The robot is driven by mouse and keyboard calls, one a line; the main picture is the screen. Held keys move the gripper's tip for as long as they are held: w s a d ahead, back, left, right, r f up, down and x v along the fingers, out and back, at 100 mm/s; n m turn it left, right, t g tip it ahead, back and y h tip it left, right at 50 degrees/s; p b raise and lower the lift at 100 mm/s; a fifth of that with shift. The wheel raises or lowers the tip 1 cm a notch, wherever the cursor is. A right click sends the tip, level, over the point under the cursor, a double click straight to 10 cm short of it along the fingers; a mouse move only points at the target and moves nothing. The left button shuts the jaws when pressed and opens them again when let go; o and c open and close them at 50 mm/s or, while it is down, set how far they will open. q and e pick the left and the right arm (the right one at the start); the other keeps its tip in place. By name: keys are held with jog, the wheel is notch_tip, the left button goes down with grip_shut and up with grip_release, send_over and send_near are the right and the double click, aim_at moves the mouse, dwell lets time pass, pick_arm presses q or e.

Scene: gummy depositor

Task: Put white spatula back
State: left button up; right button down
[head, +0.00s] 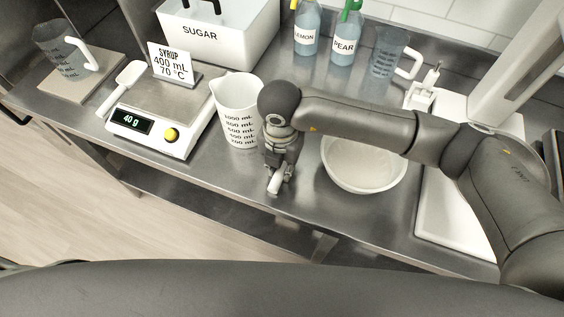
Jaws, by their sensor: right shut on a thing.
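My right gripper (276,187) points down over the front part of the steel counter, in front of the measuring jug. It is shut on a slim white thing (275,185), which looks like the white spatula. Only a short white part shows between the fingers; the rest is hidden by the gripper. Another white tool with a broad head, like a scoop (128,76), lies at the left side of the scale (180,141). My left gripper is out of view.
A white measuring jug (239,104) stands just left of my right wrist, and a white bowl (361,172) to its right. The sugar bin (222,35), lemon bottle (307,25), pear bottle (345,40) and a clear jug (386,52) stand behind. The counter's front edge is near.

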jog(key=c, duration=1.2)
grip_release()
notch_tip(320, 180, up, 12)
jog(key=shift+s, duration=0.2)
jog(key=shift+a, duration=0.1)
